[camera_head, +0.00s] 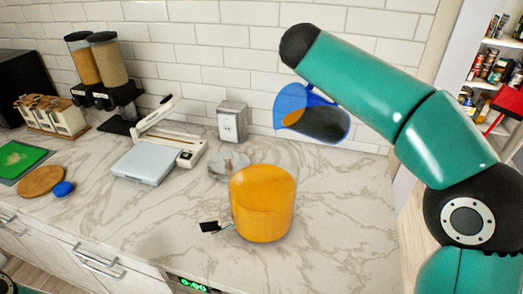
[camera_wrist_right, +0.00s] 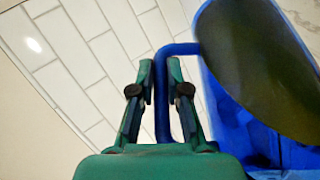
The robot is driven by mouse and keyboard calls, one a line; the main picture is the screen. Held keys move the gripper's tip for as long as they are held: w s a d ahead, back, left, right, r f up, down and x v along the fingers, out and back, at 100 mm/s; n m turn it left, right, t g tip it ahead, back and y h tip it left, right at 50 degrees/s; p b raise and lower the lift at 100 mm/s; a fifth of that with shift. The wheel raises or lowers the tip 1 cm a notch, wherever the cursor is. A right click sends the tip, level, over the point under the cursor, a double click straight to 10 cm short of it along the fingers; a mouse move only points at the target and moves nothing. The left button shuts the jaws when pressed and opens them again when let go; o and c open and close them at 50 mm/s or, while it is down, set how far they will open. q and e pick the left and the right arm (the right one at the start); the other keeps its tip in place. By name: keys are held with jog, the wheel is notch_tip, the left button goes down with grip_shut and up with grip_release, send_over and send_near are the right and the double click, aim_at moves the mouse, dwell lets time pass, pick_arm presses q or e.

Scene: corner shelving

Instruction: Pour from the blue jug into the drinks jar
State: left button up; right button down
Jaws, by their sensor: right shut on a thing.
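The blue jug (camera_head: 293,98) is held tilted in the air, behind and to the upper right of the jar in the head view. A little orange shows inside it, and no stream is visible. The drinks jar (camera_head: 263,205) stands upright on the counter, clear-walled and filled with orange almost to the rim. In the right wrist view my right gripper (camera_wrist_right: 161,78) is shut on the handle of the blue jug (camera_wrist_right: 228,122). In the head view my right arm hides that gripper. My left gripper is out of view.
A small black-and-silver piece (camera_head: 214,227) lies at the jar's left foot on the marble counter (camera_head: 340,220). Behind are a round glass item (camera_head: 226,167), a metal dispenser (camera_head: 232,122) and a scale-like device (camera_head: 145,163). Counter right of the jar is clear.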

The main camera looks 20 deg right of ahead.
jog(key=shift+s+a+r+n+t+h+b, duration=0.1)
jog(key=shift+a+r+n+t+h+b, duration=0.15)
jog(key=shift+a+h+b, duration=0.45)
jog(key=shift+s+a+r+n+t+h+b, duration=0.15)
jog(key=shift+a+r+h+b, duration=0.2)
jog(key=shift+b, duration=0.6)
dwell(2.6)
